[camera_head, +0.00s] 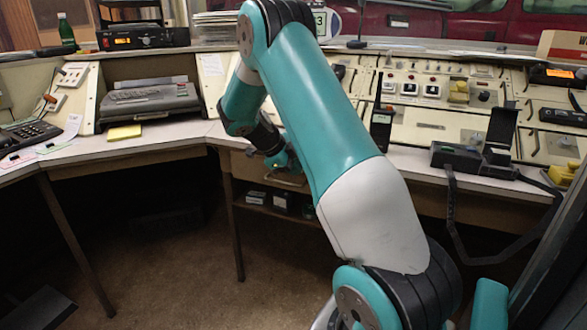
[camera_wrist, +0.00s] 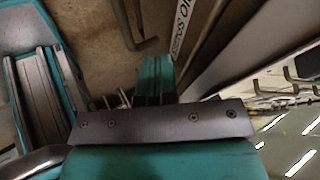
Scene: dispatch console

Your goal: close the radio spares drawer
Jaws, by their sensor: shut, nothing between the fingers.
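The radio spares drawer (camera_head: 246,170) is under the desk edge in the middle of the head view, mostly behind my arm. Its pale handle (camera_head: 290,181) shows just below my gripper (camera_head: 280,160). In the wrist view the brown drawer front (camera_wrist: 205,45) carries a white label (camera_wrist: 184,25), partly cut off, with a metal bar handle (camera_wrist: 133,30) beside it. My gripper's teal fingers (camera_wrist: 155,78) are shut and empty, close to the drawer front below the label. I cannot tell whether they touch it, nor how far out the drawer stands.

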